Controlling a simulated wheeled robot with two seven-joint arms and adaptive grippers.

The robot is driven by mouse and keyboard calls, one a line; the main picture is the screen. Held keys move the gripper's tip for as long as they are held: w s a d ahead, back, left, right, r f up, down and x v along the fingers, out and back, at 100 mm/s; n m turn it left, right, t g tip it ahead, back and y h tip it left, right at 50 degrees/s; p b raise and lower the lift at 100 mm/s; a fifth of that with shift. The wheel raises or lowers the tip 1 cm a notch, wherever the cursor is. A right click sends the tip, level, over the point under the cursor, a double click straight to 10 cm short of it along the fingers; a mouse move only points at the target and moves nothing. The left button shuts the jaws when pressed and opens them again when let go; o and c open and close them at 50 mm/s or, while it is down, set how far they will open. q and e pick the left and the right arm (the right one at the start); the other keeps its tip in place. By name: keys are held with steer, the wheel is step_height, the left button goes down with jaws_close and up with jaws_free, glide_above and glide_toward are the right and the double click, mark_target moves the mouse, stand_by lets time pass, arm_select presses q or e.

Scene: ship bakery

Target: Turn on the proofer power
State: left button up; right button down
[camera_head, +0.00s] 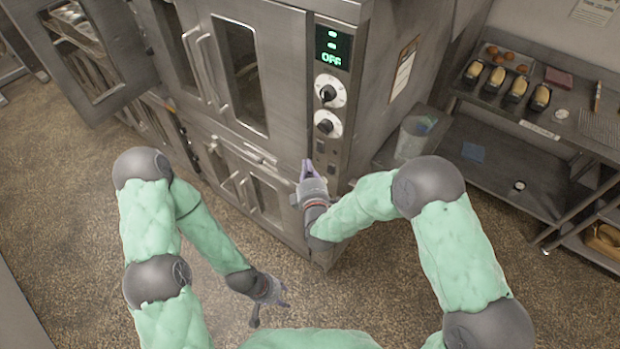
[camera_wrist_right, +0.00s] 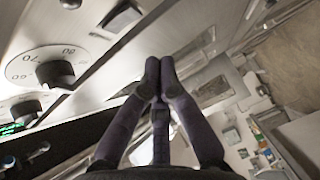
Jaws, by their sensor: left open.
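The proofer (camera_head: 270,70) is a steel double-door cabinet with a narrow control panel on its right front edge. Its green display (camera_head: 332,47) reads OFF. Below are two dials, the upper (camera_head: 330,91) and the lower (camera_head: 328,124), then small dark switches (camera_head: 320,146). In the right wrist view the dials are at left, and a rocker switch (camera_wrist_right: 122,18) is at the top. My right gripper (camera_head: 308,165) is shut and empty, fingertips together (camera_wrist_right: 160,68), beside the lower panel; contact cannot be told. My left gripper (camera_head: 270,305) is open and empty, low over the floor.
An open oven door (camera_head: 70,50) stands at the upper left. A steel shelf unit (camera_head: 500,160) at right holds loaf tins (camera_head: 516,90) and eggs. A clear bin (camera_head: 415,135) stands between it and the proofer. The speckled floor (camera_head: 60,200) at left is clear.

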mark_target(320, 147)
arm_select(q)
steer(key=shift+r+p, duration=0.3)
steer(key=shift+r, duration=0.05)
arm_select(e)
steer(key=shift+w+d+f, duration=0.15)
steer(key=shift+w+d, duration=0.45)
steer(key=shift+w, duration=0.3)
steer(key=shift+w+d+f, duration=0.1)
steer(key=shift+w+d, duration=0.45)
steer(key=shift+w, duration=0.3)
